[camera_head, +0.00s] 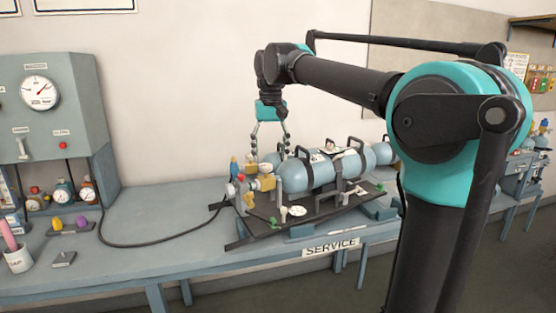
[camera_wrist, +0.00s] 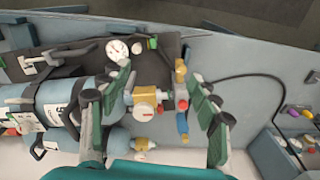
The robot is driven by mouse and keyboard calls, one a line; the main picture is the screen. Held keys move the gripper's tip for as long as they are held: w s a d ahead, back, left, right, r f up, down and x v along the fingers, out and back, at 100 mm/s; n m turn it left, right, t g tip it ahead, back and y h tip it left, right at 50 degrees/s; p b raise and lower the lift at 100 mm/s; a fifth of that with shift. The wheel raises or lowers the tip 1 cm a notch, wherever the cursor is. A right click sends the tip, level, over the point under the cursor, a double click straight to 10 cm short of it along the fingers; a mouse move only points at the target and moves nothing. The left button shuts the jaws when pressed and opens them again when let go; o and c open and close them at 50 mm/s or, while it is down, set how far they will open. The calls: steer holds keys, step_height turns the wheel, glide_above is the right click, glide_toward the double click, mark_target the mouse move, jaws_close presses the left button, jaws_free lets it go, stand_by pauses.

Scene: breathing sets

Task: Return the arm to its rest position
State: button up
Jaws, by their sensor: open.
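My arm (camera_head: 340,80) reaches from the right over the bench. My gripper (camera_head: 271,152) points down, open, above the valve end of a breathing set with blue-grey cylinders (camera_head: 308,172). In the wrist view the two green-padded fingers of my gripper (camera_wrist: 163,85) are spread apart. The brass and white valve block (camera_wrist: 148,93) and a fitting with yellow, red and blue parts (camera_wrist: 181,98) show between them. Nothing is held in the fingers. I cannot tell the exact gap between fingertips and valve.
The set lies on a dark tray (camera_head: 262,228) on the grey bench (camera_head: 160,262). A black hose (camera_head: 150,243) runs left to a gauge cabinet (camera_head: 50,110). A cup (camera_head: 18,260) stands at the far left.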

steer(key=s+d+f+m+t, duration=0.1)
steer(key=s+d+f, duration=0.2)
steer(key=d+f, duration=0.45)
steer(key=s+d+f+t, duration=0.1)
steer(key=s+d+f, duration=0.25)
steer(key=f, duration=0.65)
steer(key=s+d+f+m+t, duration=0.1)
steer(key=s+d+f, duration=0.2)
steer(key=d+f, duration=0.45)
steer(key=s+d+f, duration=0.3)
steer(key=s+f, duration=0.6)
steer(key=f, duration=0.2)
steer(key=shift+s+t, duration=0.2)
steer(key=shift+t, duration=0.2)
